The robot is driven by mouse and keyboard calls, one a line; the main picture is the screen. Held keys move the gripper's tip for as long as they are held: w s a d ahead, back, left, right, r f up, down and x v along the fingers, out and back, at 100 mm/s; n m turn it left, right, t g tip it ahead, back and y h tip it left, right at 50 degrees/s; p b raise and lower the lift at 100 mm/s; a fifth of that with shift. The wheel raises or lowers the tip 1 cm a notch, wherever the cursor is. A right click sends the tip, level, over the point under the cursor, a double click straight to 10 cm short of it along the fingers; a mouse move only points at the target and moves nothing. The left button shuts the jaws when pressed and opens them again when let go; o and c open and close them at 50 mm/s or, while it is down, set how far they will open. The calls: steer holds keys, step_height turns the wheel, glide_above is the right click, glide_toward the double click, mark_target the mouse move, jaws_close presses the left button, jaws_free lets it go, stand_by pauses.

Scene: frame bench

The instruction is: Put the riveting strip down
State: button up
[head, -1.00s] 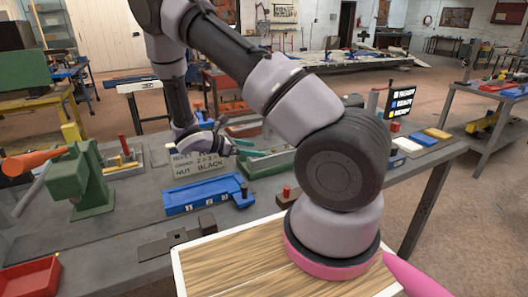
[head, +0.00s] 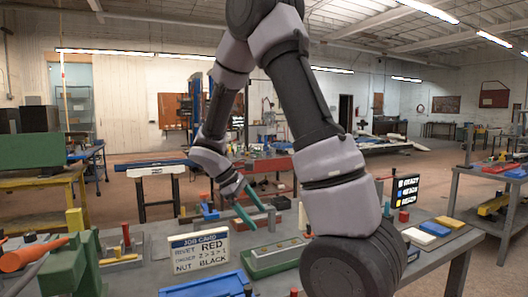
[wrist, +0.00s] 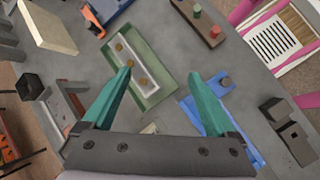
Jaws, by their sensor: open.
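The riveting strip (wrist: 136,62) is a pale grey bar with brass-coloured round spots along it. It lies in the green tray (wrist: 168,84), inside its rim, in the wrist view. The tray also shows in the head view (head: 262,268), with the strip (head: 276,250) in it. My gripper (wrist: 162,72) has two teal fingers spread wide with nothing between them. In the head view my gripper (head: 256,212) is above the bench behind the tray, apart from the strip. My left finger overlaps the tray's edge in the wrist view.
A job card (head: 200,254) stands left of the tray. A blue block (head: 205,285) lies in front of it. A green press (head: 72,265) stands at left. A dark block with coloured pegs (wrist: 198,22) lies near the tray. My arm hides part of the bench at right.

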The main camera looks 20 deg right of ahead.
steer(key=s+a+r+m+t+y, duration=0.1)
steer(key=s+r+m+t+y, duration=0.3)
steer(key=r, duration=0.6)
steer(key=s+a+r+m+t+y, duration=0.2)
steer(key=s+r+m+t+y, duration=0.2)
steer(key=s+r+m, duration=0.5)
step_height(320, 180, up, 2)
steer(key=shift+s+r+t+y, duration=0.1)
steer(key=shift+s+t+y, duration=0.25)
steer(key=shift+s, duration=0.45)
